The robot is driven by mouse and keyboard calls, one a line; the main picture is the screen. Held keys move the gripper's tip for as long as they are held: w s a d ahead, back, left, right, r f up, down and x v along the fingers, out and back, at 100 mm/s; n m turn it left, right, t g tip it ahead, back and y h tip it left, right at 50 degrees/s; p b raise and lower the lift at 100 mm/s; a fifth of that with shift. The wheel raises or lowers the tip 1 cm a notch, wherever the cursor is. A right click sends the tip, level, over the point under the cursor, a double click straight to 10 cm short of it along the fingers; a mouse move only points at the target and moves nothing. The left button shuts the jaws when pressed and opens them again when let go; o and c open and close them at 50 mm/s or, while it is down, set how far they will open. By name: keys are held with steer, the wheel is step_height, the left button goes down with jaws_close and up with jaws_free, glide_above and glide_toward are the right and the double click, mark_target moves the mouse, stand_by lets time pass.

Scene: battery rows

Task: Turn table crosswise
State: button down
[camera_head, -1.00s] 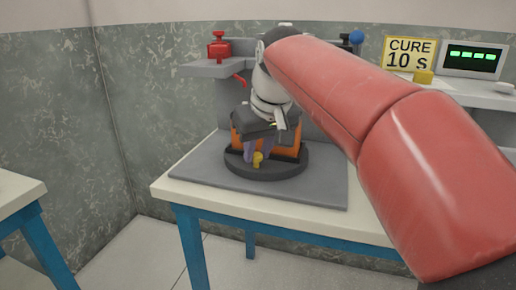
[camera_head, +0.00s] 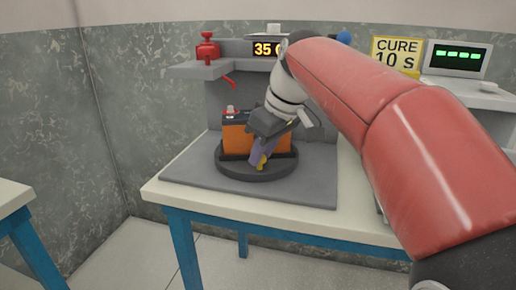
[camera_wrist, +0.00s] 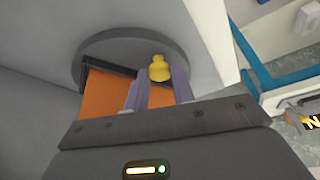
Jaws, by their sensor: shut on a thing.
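A round dark turntable (camera_head: 228,168) sits on a grey base plate (camera_head: 190,178) on the table. An orange battery (camera_head: 236,140) with a dark top stands upright on it, and a red and white piece (camera_head: 232,111) shows on its top left. A yellow knob (camera_head: 262,162) stands at the turntable's front edge. My gripper (camera_head: 260,155) reaches down in front of the battery and is shut on the yellow knob. In the wrist view the knob (camera_wrist: 159,69) is between the two purple-grey fingers, with the orange battery (camera_wrist: 103,96) beside them. My gripper hides the battery's right part.
A grey stand behind the turntable carries a red clamp-like device (camera_head: 208,50), a red lever (camera_head: 229,82) and a display (camera_head: 266,49) reading 35, partly covered by my arm. A yellow sign (camera_head: 396,55) reads CURE 10 S beside a green-lit screen (camera_head: 457,57). Another table (camera_head: 14,200) stands at left.

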steer(key=shift+w+d+r+n, duration=0.1)
steer(key=shift+d+n, duration=0.4)
steer(key=shift+n, duration=0.3)
steer(key=shift+d+g, duration=0.15)
steer(key=shift+g, duration=0.15)
steer(key=c, duration=1.2)
jaws_free()
steer(key=shift+o, duration=0.2)
